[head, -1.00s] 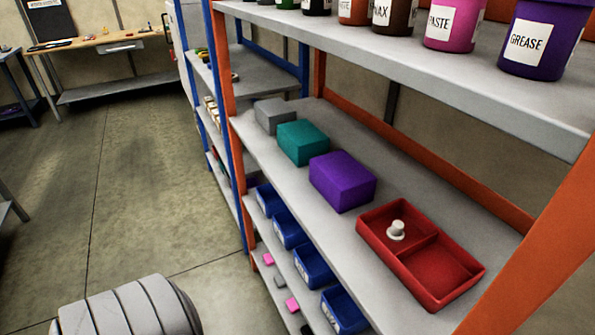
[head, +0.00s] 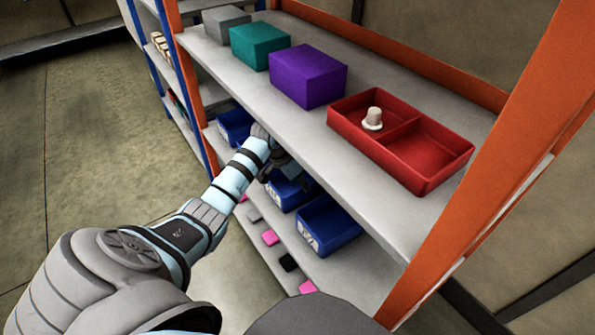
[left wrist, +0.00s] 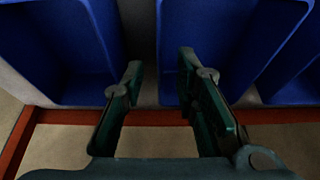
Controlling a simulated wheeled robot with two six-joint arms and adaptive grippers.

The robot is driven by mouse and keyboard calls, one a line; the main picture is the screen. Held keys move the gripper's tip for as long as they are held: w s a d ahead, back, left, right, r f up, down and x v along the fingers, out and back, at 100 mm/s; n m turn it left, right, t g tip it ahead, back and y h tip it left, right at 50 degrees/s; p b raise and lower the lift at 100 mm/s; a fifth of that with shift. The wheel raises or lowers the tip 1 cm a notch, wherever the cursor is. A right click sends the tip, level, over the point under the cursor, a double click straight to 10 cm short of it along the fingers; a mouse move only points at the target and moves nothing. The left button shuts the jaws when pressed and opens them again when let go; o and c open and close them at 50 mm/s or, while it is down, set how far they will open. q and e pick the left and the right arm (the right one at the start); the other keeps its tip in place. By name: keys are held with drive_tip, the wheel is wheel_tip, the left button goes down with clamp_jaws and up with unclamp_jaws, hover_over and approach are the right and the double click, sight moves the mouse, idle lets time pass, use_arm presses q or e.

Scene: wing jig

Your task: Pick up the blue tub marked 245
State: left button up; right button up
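Blue tubs stand in a row on the shelf level below the one with boxes: a far one (head: 235,127), a middle one (head: 291,193) and a near one (head: 328,228). White labels show on some fronts, but I cannot read 245 on any. My left gripper (head: 281,165) is at this row, partly hidden by the upper shelf edge, just beyond the middle tub. In the left wrist view the gripper (left wrist: 160,78) is open, its fingers apart. Its right finger overlaps the edge of a central tub (left wrist: 205,35); its left finger is near the tub on the left (left wrist: 60,50). Contact is unclear.
The shelf above (head: 350,170) overhangs the tubs, carrying a red divided tray (head: 425,150), a purple box (head: 308,77), a teal box (head: 260,45) and a grey box (head: 222,24). An orange upright (head: 480,190) stands at right. Small pink and black blocks lie lower.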

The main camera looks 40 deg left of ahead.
use_arm(q)
drive_tip(key=shift+w+d, duration=0.15)
drive_tip(key=shift+w, duration=0.25)
drive_tip(key=b+x, duration=0.3)
drive_tip(key=x, duration=0.2)
drive_tip(key=shift+w, duration=0.15)
drive_tip(key=c, duration=0.5)
clamp_jaws()
use_arm(e)
drive_tip(key=f, duration=0.2)
drive_tip(key=d+f, duration=0.1)
drive_tip(key=shift+w, duration=0.3)
